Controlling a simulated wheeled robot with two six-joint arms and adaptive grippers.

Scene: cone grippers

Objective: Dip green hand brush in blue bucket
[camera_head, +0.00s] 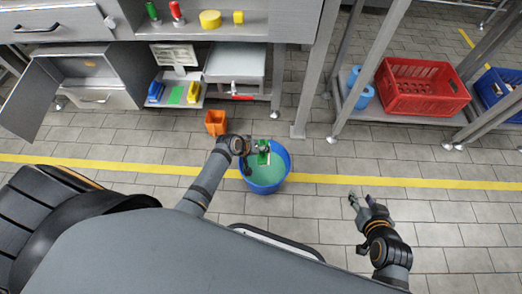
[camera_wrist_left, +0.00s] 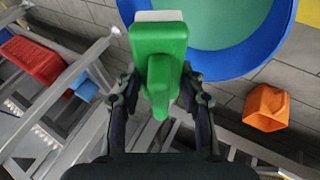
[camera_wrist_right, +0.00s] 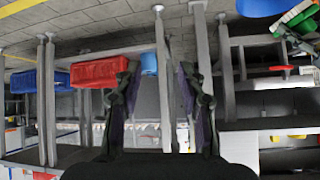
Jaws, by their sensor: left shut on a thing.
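The blue bucket (camera_head: 268,189) stands on the tiled floor and holds green liquid (camera_head: 265,174). My left gripper (camera_head: 252,147) is shut on the green hand brush (camera_head: 263,153), which is over the bucket's opening. In the left wrist view the brush (camera_wrist_left: 160,42) sits between both fingers, with its pale bristle end overlapping the bucket (camera_wrist_left: 222,70). I cannot tell whether the bristles touch the liquid. My right gripper (camera_head: 366,201) is open and empty, to the right of the bucket. Its parted fingers also show in the right wrist view (camera_wrist_right: 158,78).
A small orange container (camera_head: 215,122) stands on the floor just behind the bucket. A workbench with shelves is at the back left. A rack with a red crate (camera_head: 421,105) and blue cylinders (camera_head: 364,96) is at the back right. Floor around my right gripper is clear.

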